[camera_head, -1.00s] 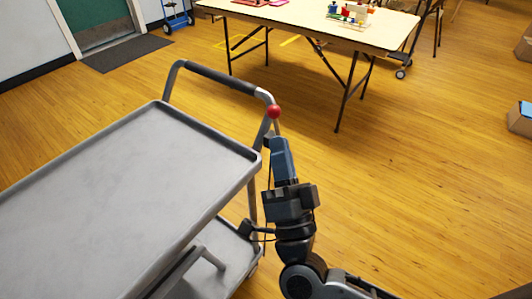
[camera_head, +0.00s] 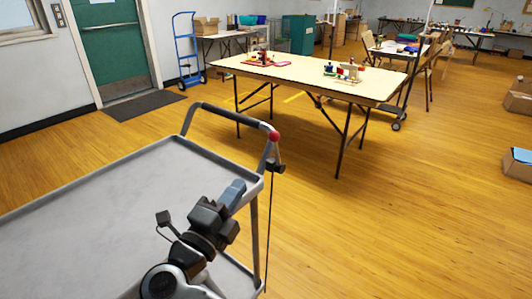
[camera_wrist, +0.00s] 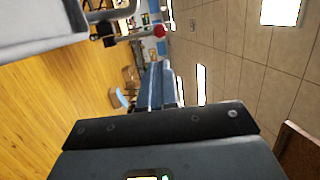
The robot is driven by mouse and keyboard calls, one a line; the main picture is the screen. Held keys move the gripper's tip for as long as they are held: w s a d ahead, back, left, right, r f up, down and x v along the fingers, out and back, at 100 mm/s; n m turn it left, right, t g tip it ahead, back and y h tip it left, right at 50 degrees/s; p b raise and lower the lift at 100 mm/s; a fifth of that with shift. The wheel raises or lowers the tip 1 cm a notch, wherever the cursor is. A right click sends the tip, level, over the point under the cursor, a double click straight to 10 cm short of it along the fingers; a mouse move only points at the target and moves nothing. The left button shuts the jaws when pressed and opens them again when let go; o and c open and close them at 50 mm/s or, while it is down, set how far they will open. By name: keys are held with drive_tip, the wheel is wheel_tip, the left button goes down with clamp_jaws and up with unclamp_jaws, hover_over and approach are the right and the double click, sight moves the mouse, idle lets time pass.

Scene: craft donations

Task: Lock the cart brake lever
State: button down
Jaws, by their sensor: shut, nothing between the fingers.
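The grey cart (camera_head: 110,205) fills the lower left of the head view. Its brake lever has a red knob (camera_head: 274,136) at the right end of the cart's dark push handle (camera_head: 230,115). The lever's dark bracket (camera_head: 276,167) is just below, with a thin dark line running down from it. My gripper (camera_head: 236,187) is shut and empty, over the right end of the tray, left of and below the knob and apart from it. In the wrist view, the red knob (camera_wrist: 159,31) lies just beyond my closed fingertips (camera_wrist: 160,66). The lever's locked state is unclear.
A folding table (camera_head: 310,78) with small toys stands beyond the cart. A blue hand truck (camera_head: 187,52) stands by the far wall. Cardboard boxes (camera_head: 518,165) sit at the right edge. The wooden floor (camera_head: 410,220) right of the cart is clear.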

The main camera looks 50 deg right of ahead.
drive_tip(key=p, duration=0.2)
approach(277, 133)
drive_tip(key=d, duration=0.1)
drive_tip(key=w+d, duration=0.1)
drive_tip(key=d, duration=0.1)
drive_tip(key=w+d, duration=0.1)
drive_tip(key=d, duration=0.1)
drive_tip(key=shift+d+f, duration=0.1)
idle(0.5)
drive_tip(key=shift+d+r+p, duration=0.8)
drive_tip(key=shift+d+p, duration=0.1)
drive_tip(key=shift+p, duration=0.25)
drive_tip(key=d+p, duration=0.1)
drive_tip(key=d+r+y+p, duration=0.1)
drive_tip(key=p, duration=0.1)
drive_tip(key=shift+w+d+r+p, duration=0.1)
drive_tip(key=shift+d+r+p, duration=0.15)
drive_tip(key=shift+d+p, duration=0.1)
drive_tip(key=d+f+p, duration=0.2)
drive_tip(key=d+f, duration=0.1)
drive_tip(key=d, duration=0.8)
drive_tip(key=shift+w+f+p, duration=0.2)
drive_tip(key=shift+p, duration=0.1)
